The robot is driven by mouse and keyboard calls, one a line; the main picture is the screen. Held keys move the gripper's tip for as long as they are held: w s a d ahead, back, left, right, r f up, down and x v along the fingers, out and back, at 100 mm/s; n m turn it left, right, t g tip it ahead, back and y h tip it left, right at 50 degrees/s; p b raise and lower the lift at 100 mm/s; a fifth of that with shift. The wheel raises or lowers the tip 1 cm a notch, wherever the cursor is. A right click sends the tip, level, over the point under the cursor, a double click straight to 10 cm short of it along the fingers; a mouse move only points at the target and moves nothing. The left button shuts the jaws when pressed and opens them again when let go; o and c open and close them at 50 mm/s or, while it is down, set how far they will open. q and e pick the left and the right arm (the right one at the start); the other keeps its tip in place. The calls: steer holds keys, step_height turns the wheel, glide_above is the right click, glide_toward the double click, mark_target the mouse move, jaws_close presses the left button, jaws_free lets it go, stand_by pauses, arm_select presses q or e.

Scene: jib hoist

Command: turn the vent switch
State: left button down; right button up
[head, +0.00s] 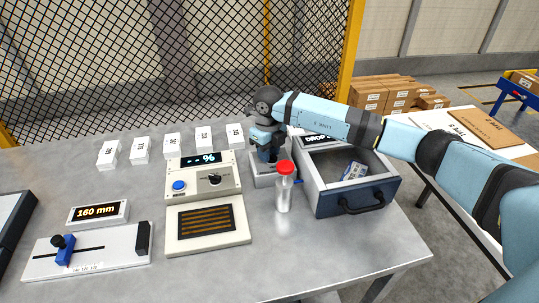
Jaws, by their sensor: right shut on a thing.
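My right gripper (267,158) points down over a small light grey box (260,182) between the control panel and the drawer. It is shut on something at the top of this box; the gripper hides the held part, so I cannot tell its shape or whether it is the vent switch. The control panel (230,188) on the left has a display reading "-- %", a blue button (179,186) and a black rotary knob (214,179). The gripper is apart from that knob. A dark slatted plate (207,229) lies in front of the panel. My left gripper is not in view.
A clear red-capped bottle (284,190) stands close in front of the grey box. An open drawer box (347,190) is to its right. Several white cards (172,146) stand behind the panel. A slider unit (88,252) and "160 mm" display (97,213) are at left.

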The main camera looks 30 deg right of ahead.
steer(key=shift+a+n+b, duration=0.1)
steer(key=shift+n+b, duration=0.4)
steer(key=shift+n, duration=0.7)
steer(key=shift+r, duration=0.1)
steer(key=o, duration=0.9)
step_height(320, 180, up, 14)
steer(key=shift+b, duration=0.3)
